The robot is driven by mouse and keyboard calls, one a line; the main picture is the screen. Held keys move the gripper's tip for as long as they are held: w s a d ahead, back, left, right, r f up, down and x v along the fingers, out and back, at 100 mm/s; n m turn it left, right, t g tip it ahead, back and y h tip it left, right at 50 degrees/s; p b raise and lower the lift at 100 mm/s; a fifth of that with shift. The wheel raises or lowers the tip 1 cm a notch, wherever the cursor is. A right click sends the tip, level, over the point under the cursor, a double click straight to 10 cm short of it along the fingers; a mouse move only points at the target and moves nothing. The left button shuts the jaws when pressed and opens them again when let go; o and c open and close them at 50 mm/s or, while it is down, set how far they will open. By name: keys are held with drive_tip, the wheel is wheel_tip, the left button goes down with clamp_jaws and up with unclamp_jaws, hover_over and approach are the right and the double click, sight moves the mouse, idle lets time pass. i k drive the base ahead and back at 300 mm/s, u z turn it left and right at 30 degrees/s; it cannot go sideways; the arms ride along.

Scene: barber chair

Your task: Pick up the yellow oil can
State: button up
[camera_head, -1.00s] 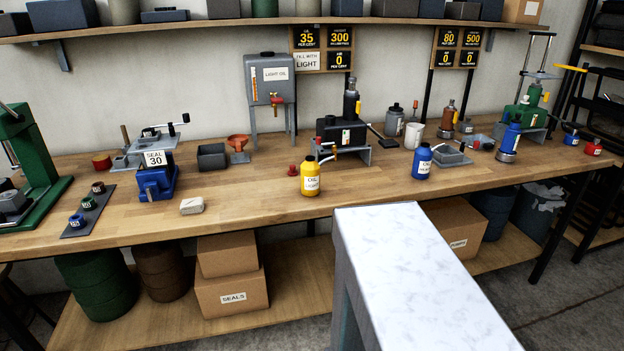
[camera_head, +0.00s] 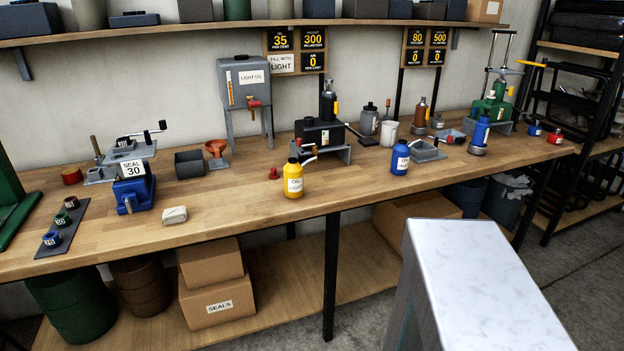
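The yellow oil can (camera_head: 294,181) stands upright on the wooden workbench (camera_head: 235,212), close to its front edge and near the middle of the head view. It has a white label reading "OIL LIGHT" and a dark cap. Nothing touches it or hides it from this side. My gripper is not in view.
A blue bottle (camera_head: 400,160) stands right of the can, a black pump unit (camera_head: 319,135) behind it, and a small red part (camera_head: 274,173) just behind left. A pale block (camera_head: 174,215) lies left. A white-topped surface (camera_head: 485,280) stands before the bench at lower right.

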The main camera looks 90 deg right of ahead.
sight(294, 170)
drive_tip(key=z, duration=1.1)
drive_tip(key=i, duration=0.6)
drive_tip(key=u, duration=0.1)
drive_tip(key=k, duration=0.65)
drive_tip(key=z, duration=0.05)
